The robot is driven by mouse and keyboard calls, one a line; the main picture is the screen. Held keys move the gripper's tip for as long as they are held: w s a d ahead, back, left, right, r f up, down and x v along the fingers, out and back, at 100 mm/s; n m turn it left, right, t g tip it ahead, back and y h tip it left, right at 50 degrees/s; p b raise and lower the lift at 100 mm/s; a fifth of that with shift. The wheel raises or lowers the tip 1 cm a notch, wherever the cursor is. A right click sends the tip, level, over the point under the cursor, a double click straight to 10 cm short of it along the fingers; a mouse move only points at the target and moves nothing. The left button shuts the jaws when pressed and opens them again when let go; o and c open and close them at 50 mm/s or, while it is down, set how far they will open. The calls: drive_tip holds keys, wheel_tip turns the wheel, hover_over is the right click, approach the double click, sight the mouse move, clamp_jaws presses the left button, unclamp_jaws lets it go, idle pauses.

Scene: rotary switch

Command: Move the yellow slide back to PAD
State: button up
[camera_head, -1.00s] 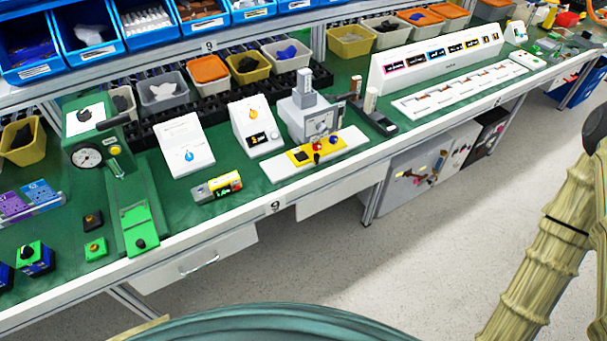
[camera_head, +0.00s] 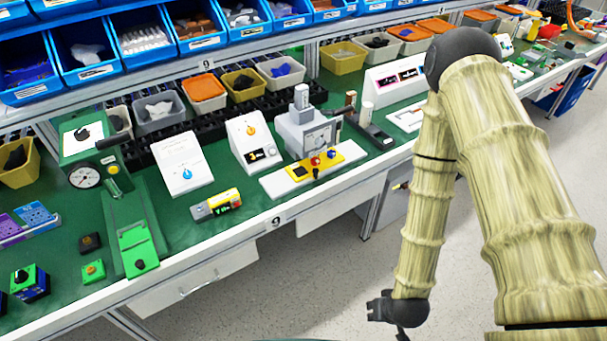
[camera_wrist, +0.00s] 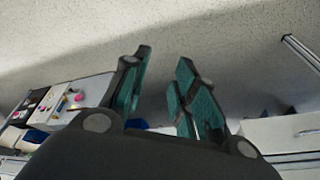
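The yellow slide (camera_head: 325,163) lies on a long white rail (camera_head: 275,185) near the front edge of the green bench, in front of a grey device. It carries a red knob, a blue knob, a black handle and a dark square. No PAD label is readable. The wrist view shows my gripper (camera_wrist: 160,90) open and empty over the floor.
Two white sloped panels (camera_head: 183,163) and a yellow-black box (camera_head: 216,204) stand left of the rail. A grey device (camera_head: 305,130) with a gauge face stands behind it. Drawers (camera_head: 190,285) are under the bench edge. The floor in front is clear.

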drive_tip(key=w+a+r+n+t+y+b, duration=0.1)
drive_tip(key=w+a+r+t, duration=0.15)
drive_tip(key=w, duration=0.45)
drive_tip(key=w+a+r+t, duration=0.2)
drive_tip(key=w+a+r, duration=0.1)
drive_tip(key=w, duration=0.5)
drive_tip(key=n+t+y+b, duration=0.1)
drive_tip(key=n+t+y, duration=0.2)
drive_tip(key=t, duration=0.2)
approach(317, 172)
drive_tip(key=p+x, duration=0.3)
drive_tip(key=x, duration=0.6)
drive_tip(key=shift+w+a+f, duration=0.1)
drive_tip(key=shift+w+f, duration=0.1)
drive_tip(key=shift+w, duration=0.1)
clamp_jaws()
